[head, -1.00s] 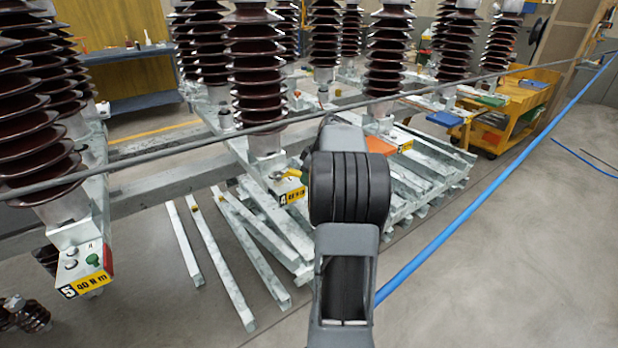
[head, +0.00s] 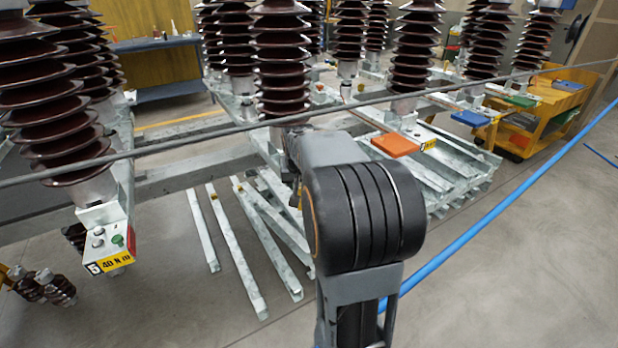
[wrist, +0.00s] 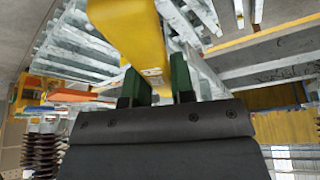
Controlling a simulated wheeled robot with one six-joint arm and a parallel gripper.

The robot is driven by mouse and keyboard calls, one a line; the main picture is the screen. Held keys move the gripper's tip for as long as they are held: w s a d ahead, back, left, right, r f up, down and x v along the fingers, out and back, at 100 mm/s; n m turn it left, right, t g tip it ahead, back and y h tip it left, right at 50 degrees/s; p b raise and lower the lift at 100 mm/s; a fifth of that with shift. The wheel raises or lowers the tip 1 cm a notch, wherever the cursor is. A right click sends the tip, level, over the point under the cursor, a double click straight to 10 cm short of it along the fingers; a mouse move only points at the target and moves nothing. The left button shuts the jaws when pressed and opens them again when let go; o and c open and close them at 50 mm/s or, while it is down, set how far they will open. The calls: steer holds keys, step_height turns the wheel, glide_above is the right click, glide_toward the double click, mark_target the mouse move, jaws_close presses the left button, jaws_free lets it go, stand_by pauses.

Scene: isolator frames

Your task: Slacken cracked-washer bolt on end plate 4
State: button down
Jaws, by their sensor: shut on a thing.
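My gripper (wrist: 157,80) shows in the wrist view with its two green-faced fingers on either side of a yellow tool-like body (wrist: 143,38), and is shut on it. The yellow body extends up and away from the fingers; its far end is out of view. In the head view my arm covers the gripper and end plate 4, so the plate, its bolts and any cracked washer are hidden. The brown insulator (head: 281,65) above that place is visible. I cannot tell whether the yellow body touches a bolt.
End plate 5 (head: 106,247), marked 40 N m, carries bolts and a green knob at the left. An orange item (head: 396,144) lies on galvanised steel at centre right. A grey cable (head: 200,145) crosses the view. A yellow cart (head: 560,95) stands right; open floor lies front right.

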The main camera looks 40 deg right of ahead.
steer(key=shift+w+a+m, duration=0.2)
steer(key=shift+a+m, duration=0.15)
steer(key=shift+m, duration=0.05)
steer(key=shift+r, duration=0.2)
step_height(320, 180, up, 3)
steer(key=p, duration=0.5)
steer(key=shift+s+r, duration=0.1)
steer(key=r+p, duration=0.1)
steer(key=p, duration=0.2)
steer(key=shift+s, duration=0.1)
steer(key=shift+r+p, duration=0.1)
steer(key=shift+p, duration=1.15)
steer(key=shift+f, duration=0.6)
steer(key=shift+w+f+b, duration=0.2)
steer(key=shift+f+b, duration=0.2)
steer(key=shift+f, duration=0.2)
steer(key=shift+f+b, duration=0.75)
steer(key=shift+f, duration=0.4)
steer(key=shift+f+b, duration=1.15)
